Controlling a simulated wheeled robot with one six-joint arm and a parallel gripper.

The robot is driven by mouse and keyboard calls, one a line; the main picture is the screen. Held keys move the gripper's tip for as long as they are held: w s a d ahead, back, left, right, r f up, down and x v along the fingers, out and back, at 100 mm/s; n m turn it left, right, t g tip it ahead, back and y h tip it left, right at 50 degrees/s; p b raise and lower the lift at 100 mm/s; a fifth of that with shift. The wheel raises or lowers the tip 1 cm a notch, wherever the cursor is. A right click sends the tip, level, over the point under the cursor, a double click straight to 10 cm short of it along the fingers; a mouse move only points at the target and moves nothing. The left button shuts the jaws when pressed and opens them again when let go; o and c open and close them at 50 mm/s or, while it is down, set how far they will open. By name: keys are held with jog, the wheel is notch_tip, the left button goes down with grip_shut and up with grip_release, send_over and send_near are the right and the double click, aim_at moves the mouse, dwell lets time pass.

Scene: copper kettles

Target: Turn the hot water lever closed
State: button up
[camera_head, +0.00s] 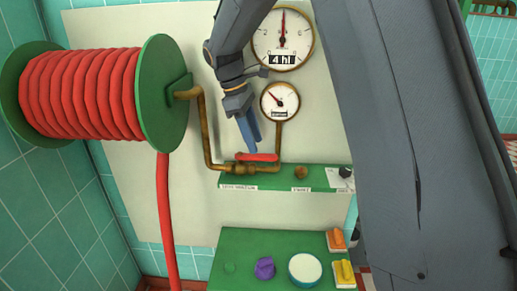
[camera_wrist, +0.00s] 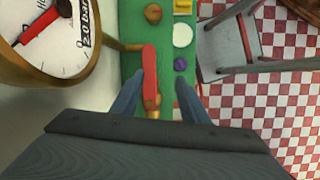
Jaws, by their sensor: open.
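The red lever (camera_head: 257,157) sits on a brass valve in the copper pipe (camera_head: 238,168). In the head view it lies roughly level, along the pipe's horizontal run. My gripper (camera_head: 251,146) is just above it, pointing down, with blue fingers. In the wrist view the lever (camera_wrist: 150,76) appears between the two fingers of my open gripper (camera_wrist: 157,97), closer to the left finger. I cannot tell whether that finger touches it. The valve body is partly hidden behind my gripper in the wrist view.
A red hose reel (camera_head: 85,95) stands at left. Two gauges, a large one (camera_head: 283,38) and a small one (camera_head: 280,102), are on the wall close to my arm. A green shelf (camera_head: 270,185) runs below the valve, above a green panel with knobs (camera_head: 245,245). A stool (camera_wrist: 235,45) stands on the checkered floor.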

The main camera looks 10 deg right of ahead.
aim_at(262, 155)
jog(key=w+r+n, duration=0.1)
jog(key=w+r+h, duration=0.1)
jog(key=shift+w+a+n, duration=0.35)
jog(key=shift+a+n, duration=0.05)
jog(key=shift+p+x, duration=1.2)
jog(key=shift+x, duration=2.65)
jog(key=shift+s, duration=0.1)
jog(key=shift+r, duration=0.1)
grip_shut()
